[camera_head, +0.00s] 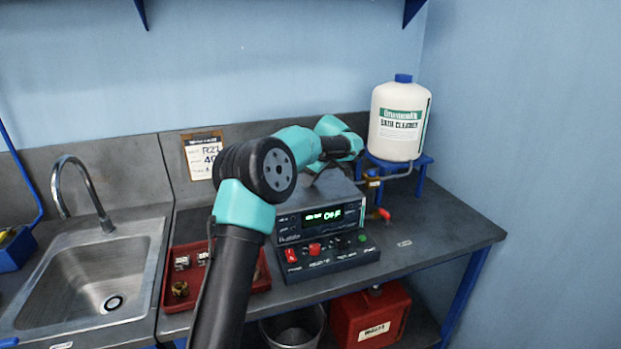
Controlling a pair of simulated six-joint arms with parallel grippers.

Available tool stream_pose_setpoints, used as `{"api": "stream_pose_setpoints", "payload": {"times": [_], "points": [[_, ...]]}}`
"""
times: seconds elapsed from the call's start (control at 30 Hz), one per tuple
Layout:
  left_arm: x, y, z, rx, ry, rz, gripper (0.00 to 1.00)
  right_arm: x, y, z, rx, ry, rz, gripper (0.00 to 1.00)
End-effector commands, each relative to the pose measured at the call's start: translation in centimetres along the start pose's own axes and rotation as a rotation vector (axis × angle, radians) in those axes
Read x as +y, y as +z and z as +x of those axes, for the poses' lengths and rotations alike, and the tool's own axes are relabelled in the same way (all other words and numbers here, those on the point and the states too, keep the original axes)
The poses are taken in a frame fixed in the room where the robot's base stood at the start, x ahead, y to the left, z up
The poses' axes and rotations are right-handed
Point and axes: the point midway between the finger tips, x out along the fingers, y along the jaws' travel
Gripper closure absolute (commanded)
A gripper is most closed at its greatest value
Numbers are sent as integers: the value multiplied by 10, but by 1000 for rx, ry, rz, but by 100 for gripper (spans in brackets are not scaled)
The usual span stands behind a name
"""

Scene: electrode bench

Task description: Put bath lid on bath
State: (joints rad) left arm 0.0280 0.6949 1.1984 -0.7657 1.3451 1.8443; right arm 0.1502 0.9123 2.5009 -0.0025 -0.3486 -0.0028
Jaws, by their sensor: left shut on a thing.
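My left arm comes in from below and bends over the control unit. Its wrist is above and behind the unit. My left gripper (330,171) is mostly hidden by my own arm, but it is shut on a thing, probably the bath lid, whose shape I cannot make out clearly. The grey control unit (346,216) has a green display reading OFF and a sloping grey top under my wrist. I cannot tell the bath's opening apart behind the unit and my arm. My right gripper is not in view.
A white cleaner bottle (398,122) stands on a blue stand (424,162) at the back right. A pipe and red-handled valve (383,213) are beside the unit. A red tray (174,262) with small parts and a sink (100,275) lie left. The bench's right side (450,225) is mostly clear.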

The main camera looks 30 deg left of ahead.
Motion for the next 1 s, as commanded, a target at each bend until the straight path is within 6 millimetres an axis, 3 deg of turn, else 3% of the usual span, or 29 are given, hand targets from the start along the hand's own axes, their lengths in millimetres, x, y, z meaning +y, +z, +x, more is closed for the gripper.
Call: {"api": "stream_pose_setpoints", "payload": {"times": [0.1,0.13,0.4,0.6,0.87,1.0], "points": [[0,0,0,1,1,0,100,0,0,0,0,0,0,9],[0,0,0,1,1,-1,62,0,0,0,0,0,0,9],[0,0,1,0,0,0,36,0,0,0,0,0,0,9],[0,1,2,0,-1,0,32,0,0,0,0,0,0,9],[0,1,1,0,-1,0,9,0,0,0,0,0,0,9],[0,0,1,0,0,0,9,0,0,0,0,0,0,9]]}}
